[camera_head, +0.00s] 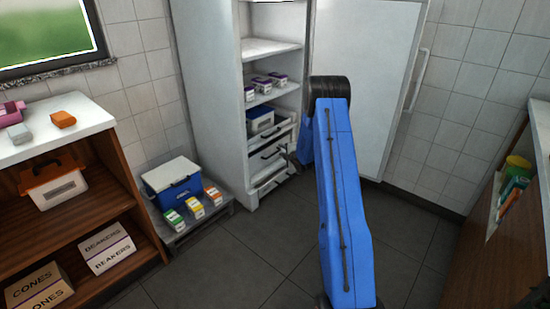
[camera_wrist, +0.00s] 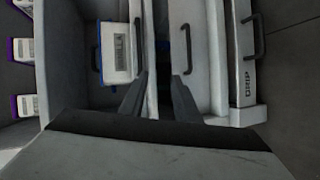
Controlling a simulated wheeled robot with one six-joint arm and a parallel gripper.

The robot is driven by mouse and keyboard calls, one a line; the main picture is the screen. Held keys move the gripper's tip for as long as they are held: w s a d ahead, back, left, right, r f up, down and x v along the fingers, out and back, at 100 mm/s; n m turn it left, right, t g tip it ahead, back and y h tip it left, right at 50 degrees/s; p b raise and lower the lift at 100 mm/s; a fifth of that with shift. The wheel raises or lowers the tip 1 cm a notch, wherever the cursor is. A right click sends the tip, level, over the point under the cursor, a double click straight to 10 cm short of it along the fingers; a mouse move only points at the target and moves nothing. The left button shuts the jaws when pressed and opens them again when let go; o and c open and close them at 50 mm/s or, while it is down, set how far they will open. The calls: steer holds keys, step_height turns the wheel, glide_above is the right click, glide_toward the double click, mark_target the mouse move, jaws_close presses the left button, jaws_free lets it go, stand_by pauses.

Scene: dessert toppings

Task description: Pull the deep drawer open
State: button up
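The deep drawer (camera_head: 265,161) is a white front with a dark bar handle (camera_head: 272,151), low in the open white fridge, above the bottom tray. It looks shut or nearly so. In the wrist view, turned sideways, the drawer front (camera_wrist: 205,75) and its dark handle (camera_wrist: 187,48) lie just ahead and slightly right of my fingertips. My gripper (camera_wrist: 160,88) is open, with a gap between its dark fingers and nothing held. In the head view my gripper (camera_head: 292,159) is at the right side of the drawer front, partly hidden by my blue arm.
The bottom tray marked DRIP (camera_wrist: 245,80) is beside the drawer in the wrist view. A bin (camera_wrist: 115,50) and purple-white boxes (camera_head: 263,84) sit higher in the fridge. The fridge door (camera_head: 370,80) stands open. A blue cooler (camera_head: 172,183) is left; floor in front is clear.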

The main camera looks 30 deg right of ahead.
steer(key=d+f+n+t, duration=0.15)
steer(key=d+f, duration=0.25)
steer(key=f, duration=0.8)
steer(key=a+x, duration=0.1)
steer(key=x, duration=1.5)
steer(key=shift+w+n+y, duration=0.35)
steer(key=shift+y, duration=0.05)
steer(key=shift+a, duration=0.15)
jaws_close()
